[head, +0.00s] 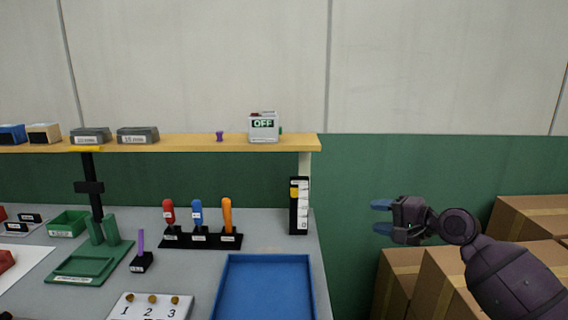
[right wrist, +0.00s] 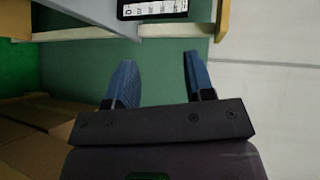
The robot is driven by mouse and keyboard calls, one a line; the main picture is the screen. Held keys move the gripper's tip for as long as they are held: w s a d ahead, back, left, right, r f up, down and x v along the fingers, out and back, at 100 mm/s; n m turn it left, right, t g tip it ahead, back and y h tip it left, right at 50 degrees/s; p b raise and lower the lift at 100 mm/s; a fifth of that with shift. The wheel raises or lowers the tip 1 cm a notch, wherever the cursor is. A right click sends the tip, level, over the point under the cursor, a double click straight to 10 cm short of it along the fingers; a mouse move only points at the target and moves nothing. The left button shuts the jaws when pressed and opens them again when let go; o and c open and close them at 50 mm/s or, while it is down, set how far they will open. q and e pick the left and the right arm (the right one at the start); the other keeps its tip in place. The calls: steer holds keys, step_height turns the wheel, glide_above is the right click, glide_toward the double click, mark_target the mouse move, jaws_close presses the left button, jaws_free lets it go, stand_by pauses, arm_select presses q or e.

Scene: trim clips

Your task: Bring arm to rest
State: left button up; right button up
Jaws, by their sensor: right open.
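My right gripper (head: 381,216) is at the right of the head view, in the air to the right of the bench and in front of cardboard boxes. Its blue fingers point left. In the right wrist view its two fingers (right wrist: 157,82) are apart with nothing between them, so it is open and empty. My left arm and gripper are not in view.
A grey bench (head: 270,243) holds a blue tray (head: 312,290), a rack of tools (head: 200,240), a green fixture (head: 90,270) and a numbered block (head: 148,308). A wooden shelf (head: 200,144) runs above. Cardboard boxes (head: 450,280) stand at the right, close to my right arm.

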steer(key=s+d+f+n+t+h, duration=0.15)
steer(key=s+f+n+h, duration=0.25)
steer(key=s+f+n, duration=0.4)
steer(key=s+d+f+n+t+h, duration=0.1)
steer(key=s+f+n+t+h, duration=0.3)
steer(key=f, duration=0.6)
steer(key=s+f+g+h, duration=0.1)
steer(key=s+f, duration=0.4)
steer(key=s, duration=0.3)
steer(key=s+d+f+m+g+h, duration=0.1)
steer(key=s+f+g, duration=0.1)
steer(key=s+f, duration=0.4)
steer(key=s+d+f+m+g+h, duration=0.1)
steer(key=s+f, duration=0.4)
steer(key=s, duration=0.7)
steer(key=shift+s+f+g, duration=0.2)
steer(key=shift+f+g, duration=0.05)
steer(key=shift+g, duration=0.3)
steer(key=shift+d, duration=0.1)
